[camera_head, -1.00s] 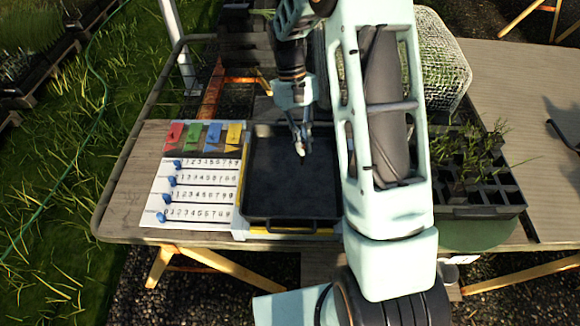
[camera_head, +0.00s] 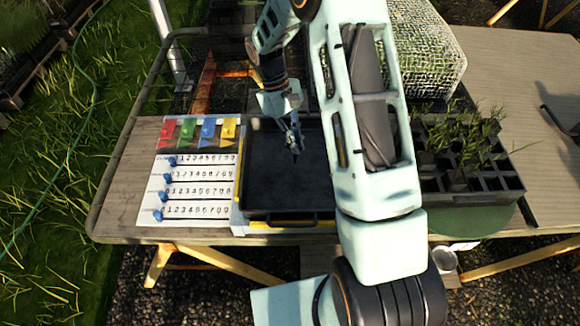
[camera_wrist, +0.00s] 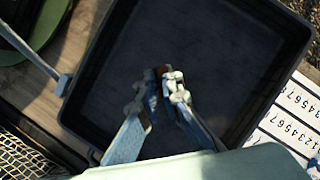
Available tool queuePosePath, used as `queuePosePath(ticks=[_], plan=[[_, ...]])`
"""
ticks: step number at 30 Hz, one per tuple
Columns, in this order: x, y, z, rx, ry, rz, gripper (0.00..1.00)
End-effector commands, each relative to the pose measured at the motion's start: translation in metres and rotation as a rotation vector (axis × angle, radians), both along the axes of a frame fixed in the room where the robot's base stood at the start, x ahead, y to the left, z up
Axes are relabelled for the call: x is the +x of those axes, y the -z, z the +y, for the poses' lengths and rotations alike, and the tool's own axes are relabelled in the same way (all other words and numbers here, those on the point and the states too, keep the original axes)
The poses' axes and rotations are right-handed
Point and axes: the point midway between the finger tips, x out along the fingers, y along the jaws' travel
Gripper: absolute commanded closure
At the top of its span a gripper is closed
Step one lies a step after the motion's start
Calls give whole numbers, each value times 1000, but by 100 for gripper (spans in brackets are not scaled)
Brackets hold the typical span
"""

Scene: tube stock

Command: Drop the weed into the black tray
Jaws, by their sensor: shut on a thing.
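The black tray (camera_head: 262,185) lies on the table left of my arm, and its dark floor looks empty. It also fills much of the wrist view (camera_wrist: 215,40). My gripper (camera_head: 294,148) is over the tray, pointing down. In the wrist view my gripper (camera_wrist: 165,78) has its fingertips closed together over the tray floor. A small brown bit (camera_wrist: 162,70) shows between the tips; it appears to be part of the weed, the rest of which is hidden by the fingers. I cannot tell the exact height above the floor.
A seedling tray (camera_head: 485,185) with dark cells and green plants stands right of my arm. A mesh cover (camera_head: 430,60) is behind it. Left of the black tray lies a white number board (camera_head: 190,190) with blue sliders and coloured flags (camera_head: 205,132).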

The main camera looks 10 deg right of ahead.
Motion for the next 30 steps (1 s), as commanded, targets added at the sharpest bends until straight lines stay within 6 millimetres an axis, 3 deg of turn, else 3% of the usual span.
queuePosePath(ticks=[5, 6, 11, 20, 25, 30], plan=[[0, -1, 0, 0, 0, 0, 100], [0, -1, 0, 0, 1, 0, 91], [0, -1, 0, 0, 1, 0, 74], [1, -2, 0, -1, 1, -2, 74], [8, -19, 4, 0, 0, -5, 74], [19, -52, 12, 1, 1, -6, 74]])
